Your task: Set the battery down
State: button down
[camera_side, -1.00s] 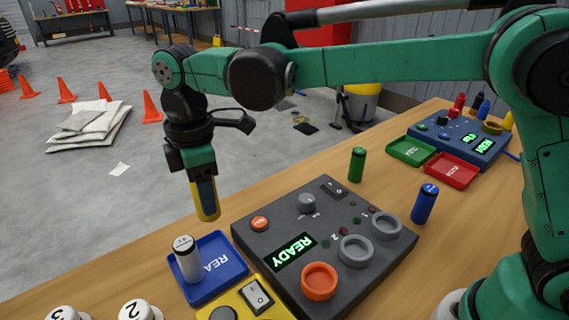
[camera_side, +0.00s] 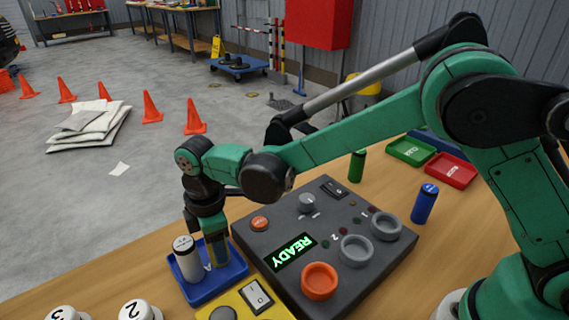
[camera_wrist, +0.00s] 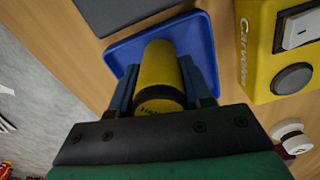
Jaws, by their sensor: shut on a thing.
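My gripper (camera_side: 215,248) is shut on a yellow battery (camera_wrist: 160,72) with a dark band. In the side view, the battery (camera_side: 222,252) hangs upright at the blue tray (camera_side: 232,275), its lower end inside the tray's outline. In the wrist view, the fingers grip it from both sides and the blue tray (camera_wrist: 122,52) shows behind it. I cannot tell whether its lower end touches the tray floor. A white battery (camera_side: 187,262) stands upright in the tray, just left of the held one.
A dark console (camera_side: 300,225) with a green READY display and round sockets stands right of the tray. A yellow switch box (camera_side: 245,300) sits close in front. Green (camera_side: 357,166) and blue (camera_side: 425,204) batteries stand beyond the console. White numbered knobs (camera_side: 135,310) are at the front left.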

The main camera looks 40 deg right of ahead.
jog(key=shift+c, duration=1.9)
grip_release()
jog(key=shift+f, duration=0.1)
notch_tip(320, 180, up, 12)
jog(key=shift+f, duration=0.1)
jog(key=shift+d+r, duration=0.15)
jog(key=shift+r, duration=0.15)
jog(key=s+d+m+t, duration=0.3)
jog(key=s+d+m, duration=0.2)
jog(key=d+m, duration=0.3)
jog(key=s+d+f+m+t, duration=0.1)
jog(key=s+d+m+t, duration=0.3)
jog(key=d+m, duration=0.3)
jog(key=d, duration=0.4)
jog(key=shift+s+d+f+m, duration=0.15)
jog(key=shift+s+f+m, duration=0.05)
jog(key=shift+s+m, duration=0.2)
